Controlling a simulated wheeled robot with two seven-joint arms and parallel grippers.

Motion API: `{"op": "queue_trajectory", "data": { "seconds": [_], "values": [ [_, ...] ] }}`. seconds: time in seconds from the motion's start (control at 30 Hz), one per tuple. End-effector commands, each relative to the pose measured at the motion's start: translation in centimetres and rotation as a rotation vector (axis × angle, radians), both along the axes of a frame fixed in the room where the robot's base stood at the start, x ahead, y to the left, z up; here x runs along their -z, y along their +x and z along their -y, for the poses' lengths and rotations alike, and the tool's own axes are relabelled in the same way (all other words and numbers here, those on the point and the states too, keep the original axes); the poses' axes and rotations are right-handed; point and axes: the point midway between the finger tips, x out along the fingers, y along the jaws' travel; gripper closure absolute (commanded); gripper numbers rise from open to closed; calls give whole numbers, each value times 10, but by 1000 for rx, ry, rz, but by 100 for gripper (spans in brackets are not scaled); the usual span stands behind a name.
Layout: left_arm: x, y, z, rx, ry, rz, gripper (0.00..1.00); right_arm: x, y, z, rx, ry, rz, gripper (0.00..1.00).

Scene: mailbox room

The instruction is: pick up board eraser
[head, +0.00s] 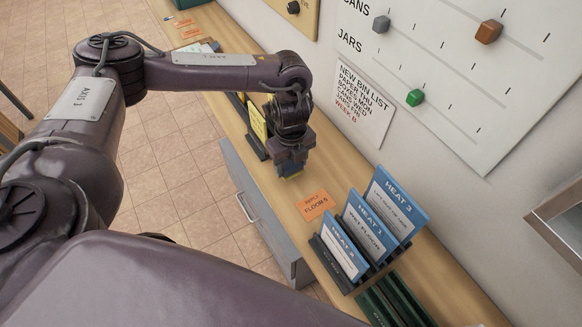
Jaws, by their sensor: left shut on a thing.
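My left gripper (291,160) hangs above the wooden shelf in the middle of the head view, pointing down. It is shut on a small block with blue-grey and yellow parts, which I take to be the board eraser (291,174). The fingers hide most of the block. I cannot tell whether the block touches the shelf. My right gripper is not in view.
An orange card (315,206) lies on the wooden shelf (272,190) near the gripper. A dark rack (340,276) holds blue-edged cards to the right. A yellow card (257,122) stands behind the gripper. A whiteboard (440,60) with coloured magnets hangs on the wall.

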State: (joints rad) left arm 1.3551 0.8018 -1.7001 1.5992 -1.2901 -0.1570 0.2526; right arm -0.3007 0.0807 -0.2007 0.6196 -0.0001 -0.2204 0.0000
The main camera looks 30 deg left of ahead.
Motion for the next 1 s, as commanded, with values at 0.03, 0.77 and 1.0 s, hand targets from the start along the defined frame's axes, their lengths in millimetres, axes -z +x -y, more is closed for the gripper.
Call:
{"op": "queue_trajectory", "data": {
  "seconds": [0.03,0.77,1.0],
  "values": [
    [-9,2,0,0,-2,6,67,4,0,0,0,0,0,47],
    [-155,1,0,0,1,4,67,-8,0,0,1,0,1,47],
    [-172,1,0,1,0,2,67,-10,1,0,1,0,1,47]
  ]
}}
